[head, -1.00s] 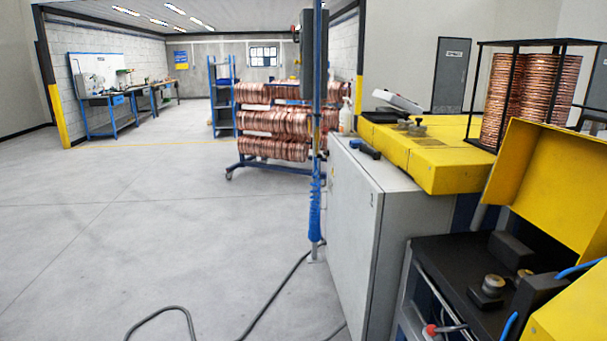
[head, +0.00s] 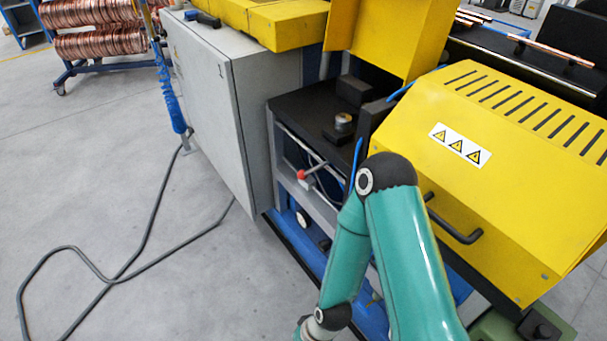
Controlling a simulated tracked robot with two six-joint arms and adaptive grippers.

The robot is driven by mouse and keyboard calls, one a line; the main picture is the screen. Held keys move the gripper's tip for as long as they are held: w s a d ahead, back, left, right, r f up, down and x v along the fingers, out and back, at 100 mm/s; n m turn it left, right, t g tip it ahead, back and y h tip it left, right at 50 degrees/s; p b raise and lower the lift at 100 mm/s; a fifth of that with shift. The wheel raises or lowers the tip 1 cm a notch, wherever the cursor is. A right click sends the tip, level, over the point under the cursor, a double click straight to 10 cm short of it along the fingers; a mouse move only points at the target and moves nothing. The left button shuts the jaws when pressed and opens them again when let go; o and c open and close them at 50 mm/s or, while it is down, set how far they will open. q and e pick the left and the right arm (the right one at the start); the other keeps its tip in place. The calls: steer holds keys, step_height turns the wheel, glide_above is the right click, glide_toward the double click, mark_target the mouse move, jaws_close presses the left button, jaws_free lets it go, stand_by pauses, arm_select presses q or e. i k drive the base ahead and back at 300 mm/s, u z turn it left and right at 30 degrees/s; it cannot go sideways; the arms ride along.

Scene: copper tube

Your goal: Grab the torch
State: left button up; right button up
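A small blue and black hand-held item (head: 203,18), which looks like the torch, lies on top of the grey cabinet (head: 215,100) near the upper left of the head view. It lies beside the yellow machine part and nothing of mine touches it. One of my teal arms rises from the bottom edge, right of centre, and bends at a dark joint in front of the machine. Neither of my grippers shows in the frame.
A yellow cover with slots and a handle (head: 455,222) fills the right. A black machine bed (head: 310,108) with a red knob below lies in the middle. A blue coiled hose (head: 170,95) hangs left of the cabinet. A dark cable (head: 115,275) loops over open floor. Copper coils (head: 100,40) stand at upper left.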

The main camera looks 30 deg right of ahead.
mark_target(200, 18)
steer(key=u, duration=0.55)
steer(key=k, duration=1.25)
steer(key=u, duration=0.6)
steer(key=i, duration=2.4)
steer(key=z, duration=0.35)
steer(key=i, duration=1.4)
steer(key=z, duration=1.1)
steer(key=i, duration=1.2)
steer(key=z, duration=1.05)
steer(key=i, duration=0.55)
steer(key=z, duration=0.3)
